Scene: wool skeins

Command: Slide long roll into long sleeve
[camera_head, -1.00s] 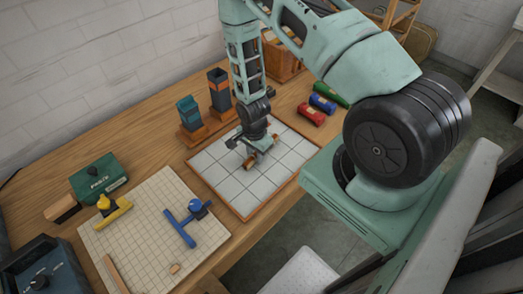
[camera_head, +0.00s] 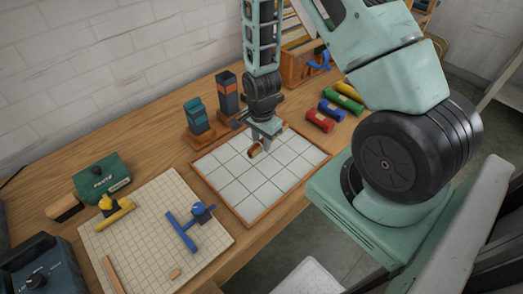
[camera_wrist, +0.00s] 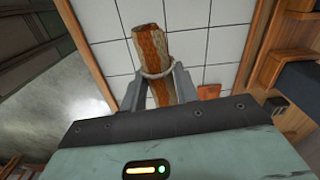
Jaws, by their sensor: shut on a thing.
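My gripper (camera_head: 262,147) is shut on a rust-brown roll (camera_head: 254,151) over the back part of the white tiled tray. In the wrist view the roll (camera_wrist: 151,45) sticks out beyond the fingers, with a pale band around it. Behind the tray stand two upright square sleeves on wooden bases. The taller is dark grey with an orange band (camera_head: 228,96); the shorter is teal (camera_head: 196,116). My gripper and the roll are in front and to the right of both, apart from them. The roll's far end is partly hidden by the fingers in the head view.
The tiled tray (camera_head: 240,188) has a wooden rim. Red (camera_head: 320,121), blue (camera_head: 333,110) and green (camera_head: 341,102) rolls lie to its right. A cutting mat (camera_head: 150,240) with yellow and blue tools lies left, beside a green box (camera_head: 101,178). An orange patch (camera_wrist: 208,92) shows in the wrist view, unclear.

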